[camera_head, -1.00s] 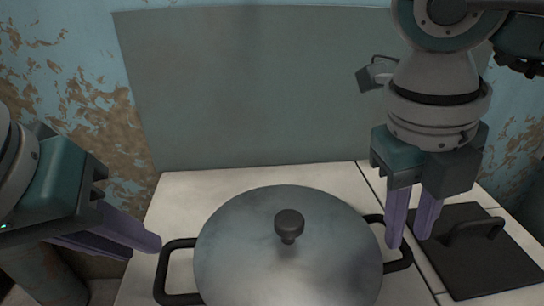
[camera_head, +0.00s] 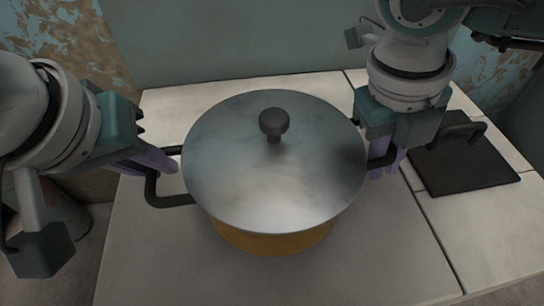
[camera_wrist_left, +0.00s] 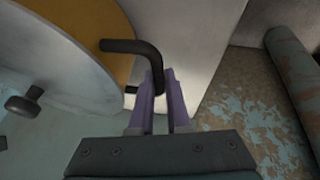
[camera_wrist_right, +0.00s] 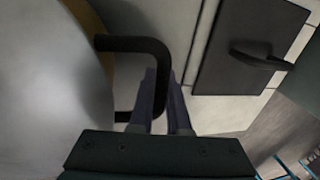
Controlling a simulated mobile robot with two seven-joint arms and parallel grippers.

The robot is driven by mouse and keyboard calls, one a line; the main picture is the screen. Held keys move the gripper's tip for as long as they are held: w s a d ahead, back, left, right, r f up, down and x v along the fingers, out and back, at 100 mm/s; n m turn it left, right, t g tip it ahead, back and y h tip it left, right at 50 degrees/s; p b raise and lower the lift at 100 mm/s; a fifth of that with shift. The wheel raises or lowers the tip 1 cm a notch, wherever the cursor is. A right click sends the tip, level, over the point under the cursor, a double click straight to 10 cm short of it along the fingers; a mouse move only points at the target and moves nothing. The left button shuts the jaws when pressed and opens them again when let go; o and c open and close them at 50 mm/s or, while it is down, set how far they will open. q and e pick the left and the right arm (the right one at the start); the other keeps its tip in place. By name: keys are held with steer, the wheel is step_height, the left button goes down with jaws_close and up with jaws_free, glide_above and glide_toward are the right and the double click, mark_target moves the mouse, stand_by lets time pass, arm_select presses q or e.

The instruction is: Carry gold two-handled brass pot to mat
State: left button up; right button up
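The gold brass pot (camera_head: 272,243) stands in the middle of the head view under a grey metal lid (camera_head: 240,180) with a dark knob. It has a black handle on each side. My left gripper (camera_head: 172,162) is at the left handle (camera_wrist_left: 148,50), with its purple fingers close on either side of the bar. My right gripper (camera_head: 387,166) is at the right handle (camera_wrist_right: 150,45), and its fingers close around it the same way. The pot looks level; I cannot tell whether it touches the surface. I cannot identify a mat in these views.
The pot is over a pale tiled worktop (camera_head: 400,255). A dark square plate with a raised handle (camera_head: 480,170) lies to the right. A grey-green panel (camera_head: 230,40) rises behind. The worktop in front of the pot is clear.

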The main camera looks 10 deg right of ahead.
mark_target(393, 146)
arm_select(q)
jaws_close()
arm_select(e)
jaws_close()
arm_select(q)
steer(key=shift+r, duration=0.2)
arm_select(e)
steer(key=shift+r, duration=0.25)
stand_by(0.5)
